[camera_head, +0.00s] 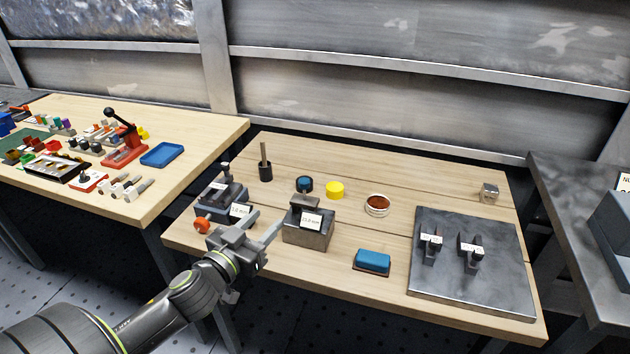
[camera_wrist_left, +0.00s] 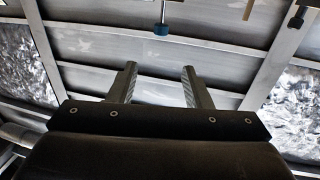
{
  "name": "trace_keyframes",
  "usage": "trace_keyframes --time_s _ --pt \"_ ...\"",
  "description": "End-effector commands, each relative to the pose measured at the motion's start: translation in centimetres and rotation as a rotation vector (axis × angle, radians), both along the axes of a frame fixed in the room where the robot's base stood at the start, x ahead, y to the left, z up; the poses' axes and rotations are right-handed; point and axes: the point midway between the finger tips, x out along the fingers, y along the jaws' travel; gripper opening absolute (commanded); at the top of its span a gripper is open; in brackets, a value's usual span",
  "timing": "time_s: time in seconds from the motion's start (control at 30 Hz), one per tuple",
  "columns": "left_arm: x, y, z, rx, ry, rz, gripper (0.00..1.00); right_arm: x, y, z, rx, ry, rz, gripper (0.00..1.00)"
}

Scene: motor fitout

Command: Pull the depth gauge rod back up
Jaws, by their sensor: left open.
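A grey block (camera_head: 307,233) with a white label reading a mm size stands on the middle bench. A dark bridge-shaped piece (camera_head: 305,202) sits on top of it; a rod in it cannot be made out. To its left, a dark grey fixture (camera_head: 213,205) has an upright post (camera_head: 226,171) and a label. I cannot tell surely which is the depth gauge. My left gripper (camera_head: 267,219) is open and empty, in front of and between these two. In the left wrist view its two fingers (camera_wrist_left: 159,67) stand apart with nothing between them. My right gripper is not in view.
An orange knob (camera_head: 202,226) is left of my gripper. Behind are a dark cup with a stick (camera_head: 265,171), a blue-black round part (camera_head: 304,184) and a yellow cylinder (camera_head: 335,190). A blue-topped block (camera_head: 373,261) and a grey plate (camera_head: 465,290) lie right.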

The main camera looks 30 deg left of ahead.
Motion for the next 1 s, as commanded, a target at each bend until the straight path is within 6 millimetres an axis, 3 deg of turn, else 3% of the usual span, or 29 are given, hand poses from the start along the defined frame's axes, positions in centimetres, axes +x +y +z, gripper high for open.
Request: trace_keyframes --time_s 0.17,0.8,1.0 --pt "1.8 0.1 0.2 -0.003 -0.004 0.001 0.45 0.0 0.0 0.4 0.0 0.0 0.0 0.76" --pt "13.4 0.5 0.1 -0.001 0.0 0.001 0.45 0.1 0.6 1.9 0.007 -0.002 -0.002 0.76" --pt "16.0 0.6 0.0 -0.001 0.001 0.001 0.45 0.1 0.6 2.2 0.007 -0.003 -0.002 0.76"
